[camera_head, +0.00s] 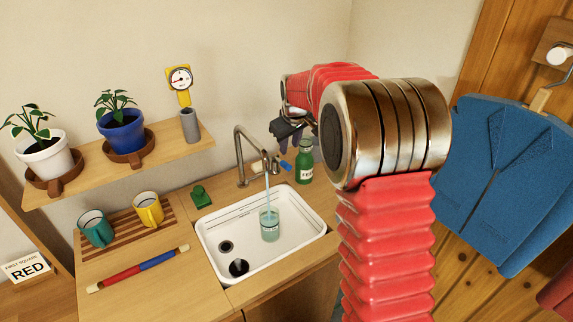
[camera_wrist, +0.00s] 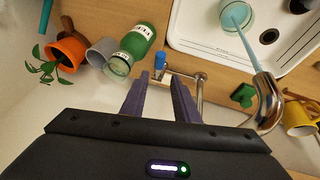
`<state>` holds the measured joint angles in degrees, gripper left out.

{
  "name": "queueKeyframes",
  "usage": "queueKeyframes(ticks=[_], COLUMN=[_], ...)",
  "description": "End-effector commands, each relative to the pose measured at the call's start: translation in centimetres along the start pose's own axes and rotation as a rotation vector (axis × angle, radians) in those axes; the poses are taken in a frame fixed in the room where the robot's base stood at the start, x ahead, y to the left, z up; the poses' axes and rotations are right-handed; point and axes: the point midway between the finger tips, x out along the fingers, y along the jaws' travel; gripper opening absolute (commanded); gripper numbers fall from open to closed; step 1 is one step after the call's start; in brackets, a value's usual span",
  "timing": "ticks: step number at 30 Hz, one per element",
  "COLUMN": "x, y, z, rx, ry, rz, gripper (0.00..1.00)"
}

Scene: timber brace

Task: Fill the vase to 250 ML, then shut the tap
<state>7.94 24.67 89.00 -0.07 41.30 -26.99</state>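The vase, a clear glass vessel (camera_head: 269,228), stands in the white sink (camera_head: 310,232) under a running stream of water; it also shows in the wrist view (camera_wrist: 236,18). It holds some water, but I cannot read any level mark. The metal tap (camera_head: 239,150) arches over the sink, and its blue-tipped lever (camera_head: 285,165) shows in the wrist view too (camera_wrist: 160,61). My gripper (camera_head: 287,143) is near the tap's lever. In the wrist view my gripper (camera_wrist: 158,86) is open and empty, with the lever just ahead of the gap between its fingers.
A green bottle (camera_head: 305,165) stands close to the right of the lever. A green block (camera_head: 201,197) sits left of the tap. A shelf (camera_head: 90,180) bears potted plants and a dial gauge (camera_head: 180,79). Teal (camera_head: 95,229) and yellow (camera_head: 148,209) mugs stand left of the sink.

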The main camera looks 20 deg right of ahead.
Motion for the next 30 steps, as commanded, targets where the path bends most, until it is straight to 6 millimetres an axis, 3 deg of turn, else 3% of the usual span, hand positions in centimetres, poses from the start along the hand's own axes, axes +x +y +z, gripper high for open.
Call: queueKeyframes(ticks=[10, 30], x=[1.6, 11.2], y=[0.0, 0.0], z=[0.0, 0.1], rx=[0.000, 0.000], ry=[-0.003, -0.002], rz=[-0.001, -0.001], gripper=[0.28, 0.28])
